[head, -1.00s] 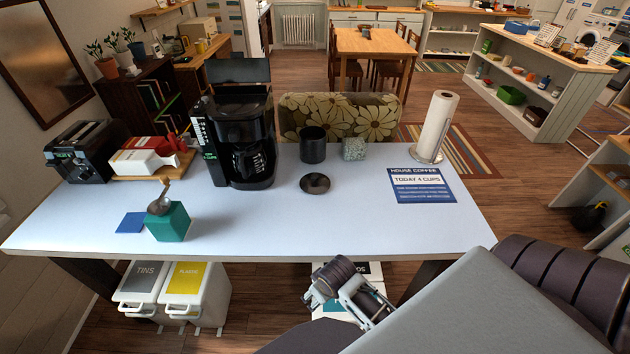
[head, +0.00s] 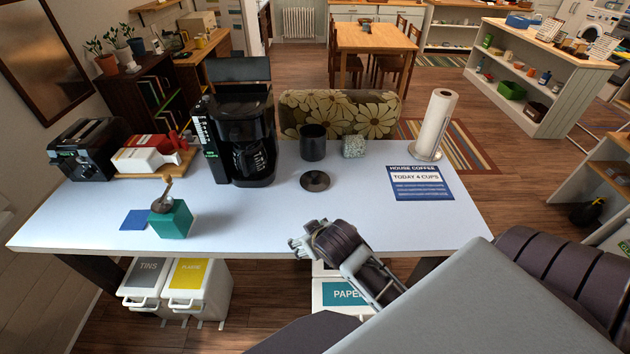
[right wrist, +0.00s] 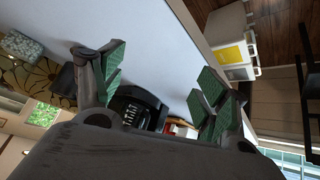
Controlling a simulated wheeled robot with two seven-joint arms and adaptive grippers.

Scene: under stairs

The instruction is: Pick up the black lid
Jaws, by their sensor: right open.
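The black lid (head: 315,180) is a round, dark disc with a small knob. It lies flat on the pale table (head: 260,215), in front of a black canister (head: 313,143). My right gripper (head: 305,240) is over the table's front edge, nearer to me than the lid and apart from it. In the right wrist view its green-padded fingers (right wrist: 155,92) are spread wide with nothing between them. I cannot make out the lid in the wrist view. My left gripper is not in view.
A coffee maker (head: 240,137) stands left of the lid. A speckled block (head: 353,146) and a paper towel roll (head: 434,125) stand to the right, with a blue-and-white sign (head: 416,183). The table around the lid is clear.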

